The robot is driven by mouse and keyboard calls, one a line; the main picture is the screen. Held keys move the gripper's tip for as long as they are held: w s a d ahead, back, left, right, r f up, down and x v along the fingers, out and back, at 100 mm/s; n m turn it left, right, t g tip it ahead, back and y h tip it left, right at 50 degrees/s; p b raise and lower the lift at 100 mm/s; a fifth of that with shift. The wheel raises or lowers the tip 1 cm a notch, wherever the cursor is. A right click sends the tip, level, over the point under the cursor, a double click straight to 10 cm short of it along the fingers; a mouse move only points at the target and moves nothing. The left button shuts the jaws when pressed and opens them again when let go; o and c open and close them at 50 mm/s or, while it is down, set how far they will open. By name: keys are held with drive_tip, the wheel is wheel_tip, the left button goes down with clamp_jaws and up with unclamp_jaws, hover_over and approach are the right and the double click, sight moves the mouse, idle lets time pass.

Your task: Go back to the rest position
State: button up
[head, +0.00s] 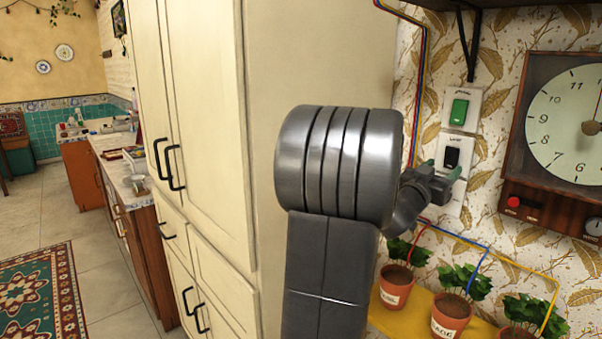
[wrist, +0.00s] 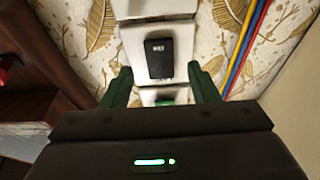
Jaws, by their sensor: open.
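My gripper (wrist: 158,88) is open and empty, with its two green fingers apart in the wrist view. Between and beyond the fingertips is a white wall plate with a black switch (wrist: 160,58). In the head view my gripper (head: 447,172) is close to the wall at this black switch (head: 451,157); I cannot tell whether it touches. A green switch (head: 459,111) sits on the plate just above. My grey arm reaches across the middle of the head view and hides part of the wall and cabinet.
A tall cream cabinet (head: 208,120) stands left of my arm. Potted plants (head: 451,312) stand on a yellow shelf (head: 408,322) below the switches. A wooden clock (head: 516,150) hangs to the right. Coloured wires (head: 419,90) run along the wall. Open floor (head: 105,270) lies far left.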

sight(450, 161)
drive_tip(key=x, duration=0.3)
drive_tip(key=shift+r, duration=0.1)
drive_tip(key=shift+w+d+r+p, duration=0.1)
drive_tip(key=shift+r+p, duration=0.05)
drive_tip(key=shift+p, duration=0.4)
drive_tip(key=shift+f, duration=0.25)
